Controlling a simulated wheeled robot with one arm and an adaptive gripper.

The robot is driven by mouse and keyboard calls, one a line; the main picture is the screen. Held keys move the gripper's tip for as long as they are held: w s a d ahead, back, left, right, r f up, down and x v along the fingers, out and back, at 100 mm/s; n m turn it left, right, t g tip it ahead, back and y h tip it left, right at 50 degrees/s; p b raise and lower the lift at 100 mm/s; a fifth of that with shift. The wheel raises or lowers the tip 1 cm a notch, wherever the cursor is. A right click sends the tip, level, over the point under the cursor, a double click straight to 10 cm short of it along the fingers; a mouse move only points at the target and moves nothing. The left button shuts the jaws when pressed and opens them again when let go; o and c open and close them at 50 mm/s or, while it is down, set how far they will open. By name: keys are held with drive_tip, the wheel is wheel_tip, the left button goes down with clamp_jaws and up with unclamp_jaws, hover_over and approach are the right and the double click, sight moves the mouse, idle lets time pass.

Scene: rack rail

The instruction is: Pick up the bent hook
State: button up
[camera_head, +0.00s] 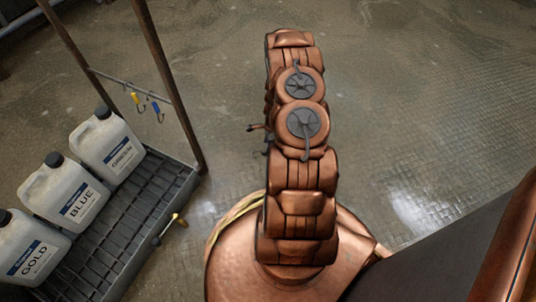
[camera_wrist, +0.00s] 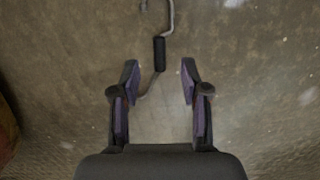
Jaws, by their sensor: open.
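A bent hook (camera_wrist: 160,52) shows in the wrist view, a grey metal rod with a black sleeve. Its upper part runs to the top edge of the picture, and its lower end curves toward my left finger. My gripper (camera_wrist: 160,70) is open, with one finger on each side of the hook's lower part. I cannot tell whether the fingers touch it or how far below it the floor is. In the head view my arm hides most of the gripper, and this hook cannot be made out.
A rack stands at left in the head view. Hooks with yellow (camera_head: 136,98) and blue (camera_head: 156,107) sleeves hang from its rail (camera_head: 112,80). White jugs (camera_head: 105,143) stand on its dark shelf (camera_head: 130,215). A brass-coloured piece (camera_head: 178,219) is at the shelf edge. Open floor (camera_head: 430,110) lies right.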

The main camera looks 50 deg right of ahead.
wheel_tip(320, 180, down, 4)
drive_tip(key=shift+f+b, duration=0.25)
drive_tip(key=shift+b, duration=0.9)
drive_tip(key=shift+r, duration=0.1)
clamp_jaws()
